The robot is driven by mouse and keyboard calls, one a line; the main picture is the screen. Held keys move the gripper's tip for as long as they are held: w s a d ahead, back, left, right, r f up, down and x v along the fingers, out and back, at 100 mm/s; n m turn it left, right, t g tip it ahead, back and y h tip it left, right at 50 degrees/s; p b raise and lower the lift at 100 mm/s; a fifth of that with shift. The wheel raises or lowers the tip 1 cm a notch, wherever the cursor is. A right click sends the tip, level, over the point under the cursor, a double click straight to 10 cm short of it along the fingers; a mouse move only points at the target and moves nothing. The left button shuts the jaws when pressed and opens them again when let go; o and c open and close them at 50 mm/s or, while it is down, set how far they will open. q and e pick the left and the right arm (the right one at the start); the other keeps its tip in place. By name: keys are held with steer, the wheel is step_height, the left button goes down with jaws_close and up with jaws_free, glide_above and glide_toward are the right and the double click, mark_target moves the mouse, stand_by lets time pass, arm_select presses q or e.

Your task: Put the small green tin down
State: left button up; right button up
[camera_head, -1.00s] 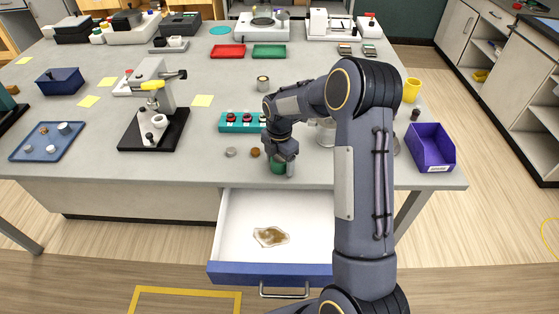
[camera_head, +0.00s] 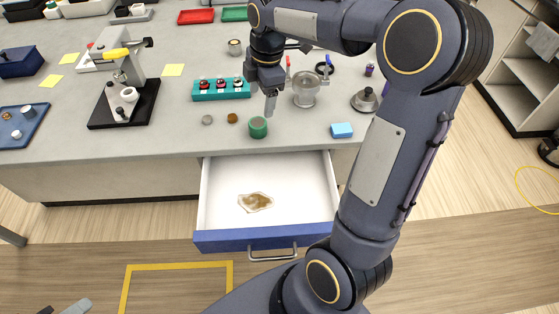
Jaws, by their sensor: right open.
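The small green tin (camera_head: 258,127) stands upright on the grey bench top, close to its front edge and above the open drawer. My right gripper (camera_head: 270,104) is open, pointing down, just above and slightly right of the tin, and apart from it. One of its fingers shows clearly; the other is mostly hidden. Grey tips at the bottom left corner look like my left gripper (camera_head: 75,306); too little shows to tell its state.
The open white drawer (camera_head: 310,190) holds a clear bag with brown contents (camera_head: 256,202). A brown cap (camera_head: 232,118) and a grey cap (camera_head: 207,120) lie left of the tin. A teal rack (camera_head: 221,90) stands behind; a blue block (camera_head: 341,130) lies to the right.

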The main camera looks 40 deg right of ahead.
steer(key=s+a+m+t+y, duration=0.1)
steer(key=s+a+m+t, duration=0.1)
steer(key=s+a+m, duration=0.3)
steer(key=s+a+m+t+y, duration=0.1)
steer(key=s+a+m, duration=0.4)
steer(key=s+m, duration=0.7)
steer(key=s+f+t, duration=0.1)
steer(key=s, duration=0.5)
steer(key=shift+m+y, duration=0.3)
steer(key=shift+y, duration=0.1)
steer(key=shift+c, duration=0.4)
